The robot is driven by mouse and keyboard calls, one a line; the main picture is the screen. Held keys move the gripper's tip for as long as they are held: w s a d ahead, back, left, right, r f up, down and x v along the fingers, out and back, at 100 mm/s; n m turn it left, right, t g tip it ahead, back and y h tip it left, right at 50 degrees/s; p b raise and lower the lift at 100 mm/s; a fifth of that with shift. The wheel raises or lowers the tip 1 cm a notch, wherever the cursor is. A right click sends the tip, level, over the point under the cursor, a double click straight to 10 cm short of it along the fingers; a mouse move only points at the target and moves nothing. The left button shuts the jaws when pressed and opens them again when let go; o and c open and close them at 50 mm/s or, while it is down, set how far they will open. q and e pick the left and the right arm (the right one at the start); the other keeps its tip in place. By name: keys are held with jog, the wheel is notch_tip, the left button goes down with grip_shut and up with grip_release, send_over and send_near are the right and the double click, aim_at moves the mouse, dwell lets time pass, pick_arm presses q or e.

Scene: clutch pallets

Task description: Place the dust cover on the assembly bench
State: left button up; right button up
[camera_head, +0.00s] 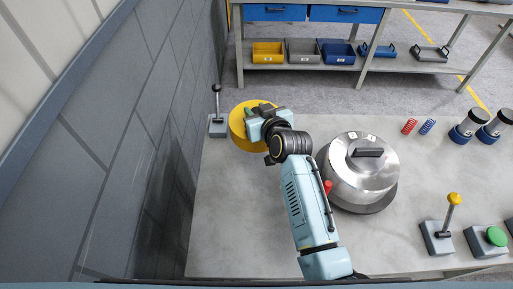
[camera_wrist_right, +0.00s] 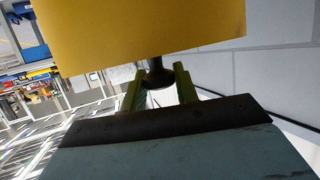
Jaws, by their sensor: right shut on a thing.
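The dust cover looks like the yellow round piece (camera_head: 238,127), at the far left of the grey assembly bench (camera_head: 235,220) in the head view. My right gripper (camera_head: 262,116) is over it and hides its right part. In the right wrist view the yellow cover (camera_wrist_right: 150,28) fills the top, and the gripper's two fingers (camera_wrist_right: 158,85) are shut around its dark stem-like knob (camera_wrist_right: 157,74). I cannot tell whether the cover touches the bench top. My left gripper is not in view.
A dark-knobbed lever (camera_head: 217,112) stands close left of the cover, by a grey wall (camera_head: 130,150). A silver lidded pot (camera_head: 362,178) stands right of my arm. Red and blue springs (camera_head: 409,126), a yellow-knobbed lever (camera_head: 441,228) and a green button (camera_head: 495,237) are farther right. The front-left bench is clear.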

jog(key=shift+w+f+b, duration=0.15)
jog(key=shift+f+b, duration=1.05)
jog(key=shift+f, duration=3.95)
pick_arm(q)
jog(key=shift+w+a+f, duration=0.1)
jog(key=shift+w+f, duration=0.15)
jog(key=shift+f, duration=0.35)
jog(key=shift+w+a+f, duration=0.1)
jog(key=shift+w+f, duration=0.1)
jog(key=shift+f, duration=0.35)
pick_arm(e)
jog(key=shift+a, duration=0.1)
jog(key=o, duration=0.6)
jog(key=shift+f, duration=0.15)
jog(key=o, duration=0.5)
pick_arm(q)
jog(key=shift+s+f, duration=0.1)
